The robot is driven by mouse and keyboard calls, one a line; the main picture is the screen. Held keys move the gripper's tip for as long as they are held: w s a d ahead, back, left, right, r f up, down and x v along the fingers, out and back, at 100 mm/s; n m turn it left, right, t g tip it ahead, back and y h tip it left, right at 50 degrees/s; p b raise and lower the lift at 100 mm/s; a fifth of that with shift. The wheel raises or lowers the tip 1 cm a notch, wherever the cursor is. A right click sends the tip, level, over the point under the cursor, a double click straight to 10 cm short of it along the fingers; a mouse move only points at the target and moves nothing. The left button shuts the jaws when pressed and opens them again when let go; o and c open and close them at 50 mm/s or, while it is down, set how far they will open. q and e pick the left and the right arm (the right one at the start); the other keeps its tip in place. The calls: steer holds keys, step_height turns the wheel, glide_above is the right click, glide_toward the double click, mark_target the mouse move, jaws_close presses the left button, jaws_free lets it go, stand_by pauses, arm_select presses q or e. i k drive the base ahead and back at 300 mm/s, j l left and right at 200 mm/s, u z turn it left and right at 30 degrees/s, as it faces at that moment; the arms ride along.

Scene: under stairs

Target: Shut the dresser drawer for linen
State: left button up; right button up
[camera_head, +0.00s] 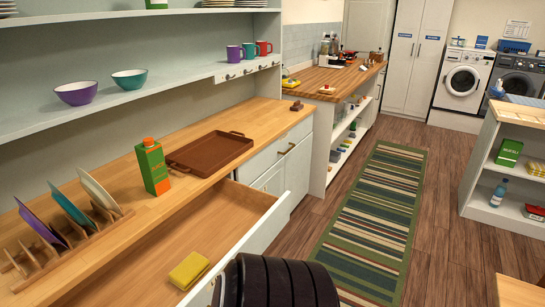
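The open drawer (262,226) of the white dresser sticks out below the wooden counter, left of centre. Its white front panel stands well away from the dresser, and its wooden inside shows. A yellow block-like item (188,270) lies in the drawer near the front panel. A black ribbed part of mine at the bottom centre hides part of the drawer front. I cannot tell if it touches the panel. No fingertips of either gripper are visible.
On the counter (195,138) stand a brown tray (208,153), a green-orange carton (152,167) and a plate rack (68,236). A closed drawer (280,151) is beyond the open one. A striped rug (372,222) covers the floor to the right, clear of objects.

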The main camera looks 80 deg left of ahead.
mark_target(230, 217)
steer(key=u, duration=3.3)
